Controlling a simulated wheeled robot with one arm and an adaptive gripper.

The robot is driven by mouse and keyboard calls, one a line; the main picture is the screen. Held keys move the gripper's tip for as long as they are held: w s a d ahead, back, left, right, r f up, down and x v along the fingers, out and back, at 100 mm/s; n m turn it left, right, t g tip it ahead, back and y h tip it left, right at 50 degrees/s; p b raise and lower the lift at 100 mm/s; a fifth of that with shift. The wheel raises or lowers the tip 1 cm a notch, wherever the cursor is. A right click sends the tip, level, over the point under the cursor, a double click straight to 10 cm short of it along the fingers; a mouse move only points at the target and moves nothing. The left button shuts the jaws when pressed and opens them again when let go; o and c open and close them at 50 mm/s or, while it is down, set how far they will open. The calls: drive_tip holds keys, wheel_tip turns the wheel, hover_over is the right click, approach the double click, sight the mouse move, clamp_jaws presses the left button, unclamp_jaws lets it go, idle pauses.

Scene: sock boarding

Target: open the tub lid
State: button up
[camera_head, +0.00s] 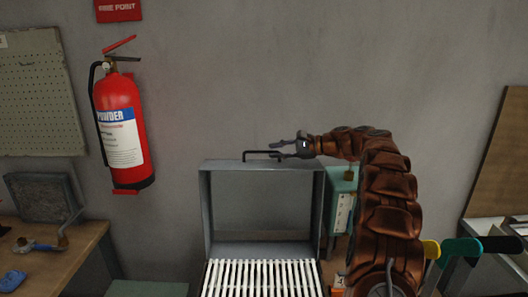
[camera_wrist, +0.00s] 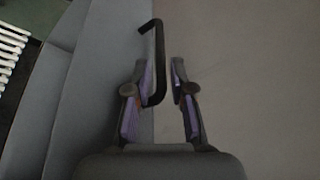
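The grey tub lid (camera_head: 207,215) stands upright at the back of the tub, its hollow inside facing the head camera. Its black bent handle (camera_head: 258,153) sticks up from the lid's top edge. My gripper (camera_head: 281,149) is at the handle's right end, fingers apart. In the wrist view the handle (camera_wrist: 158,50) runs between the open fingers (camera_wrist: 166,75), close to the left finger; whether it touches that finger I cannot tell. White slats (camera_head: 262,278) fill the open tub below the lid. The lid's grey edge (camera_wrist: 110,60) also shows in the wrist view.
A red fire extinguisher (camera_head: 121,130) hangs on the wall at left. A wooden bench (camera_head: 60,262) stands at lower left. A teal cabinet (camera_head: 340,187) is right of the lid, partly behind my arm. The wall above the lid is clear.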

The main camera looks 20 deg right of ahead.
sight(264, 152)
drive_tip(key=shift+p+x, duration=0.55)
drive_tip(key=shift+x, duration=1.85)
drive_tip(key=shift+c, duration=0.5)
clamp_jaws()
